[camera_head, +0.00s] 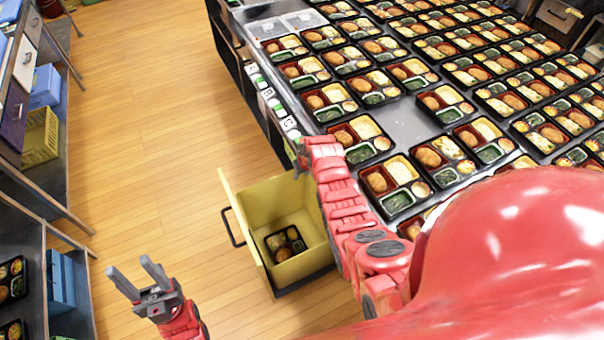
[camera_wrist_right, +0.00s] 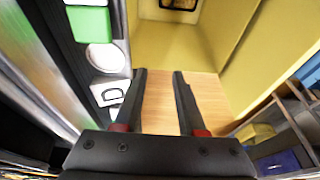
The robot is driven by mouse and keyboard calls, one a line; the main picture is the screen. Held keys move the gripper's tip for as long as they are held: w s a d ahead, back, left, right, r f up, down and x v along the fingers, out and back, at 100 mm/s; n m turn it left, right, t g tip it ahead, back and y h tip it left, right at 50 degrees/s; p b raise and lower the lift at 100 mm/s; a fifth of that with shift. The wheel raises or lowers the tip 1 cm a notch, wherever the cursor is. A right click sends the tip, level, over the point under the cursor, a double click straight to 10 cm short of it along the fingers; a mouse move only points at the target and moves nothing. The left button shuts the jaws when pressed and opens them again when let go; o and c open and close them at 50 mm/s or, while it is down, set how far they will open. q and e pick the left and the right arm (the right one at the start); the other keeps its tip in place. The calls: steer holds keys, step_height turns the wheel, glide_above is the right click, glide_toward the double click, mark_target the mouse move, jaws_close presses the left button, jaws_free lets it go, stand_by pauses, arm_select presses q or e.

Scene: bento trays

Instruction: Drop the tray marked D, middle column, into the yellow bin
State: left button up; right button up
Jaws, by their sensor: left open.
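The yellow bin (camera_head: 240,197) stands on the floor left of the table. A black bento tray (camera_head: 286,243) with brown food and greens lies at its bottom. The bin (camera_wrist_right: 185,48) and a tray edge (camera_wrist_right: 180,4) show at the top of the right wrist view. A card marked D (camera_wrist_right: 110,95) is on the table edge there. My right gripper (camera_wrist_right: 158,75) is open and empty. In the head view it (camera_head: 303,153) is above the bin's far right rim. My left gripper (camera_head: 140,275) is open and empty over the floor, left of the bin.
The table (camera_head: 405,122) holds rows of bento trays, with a bare spot in the middle column, second row from the near side. Letter cards (camera_head: 267,93) line its left edge. Shelves with a yellow crate (camera_head: 40,137) stand at left. The wooden floor between is clear.

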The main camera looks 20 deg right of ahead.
steer(key=v, duration=1.7)
steer(key=shift+p, duration=0.4)
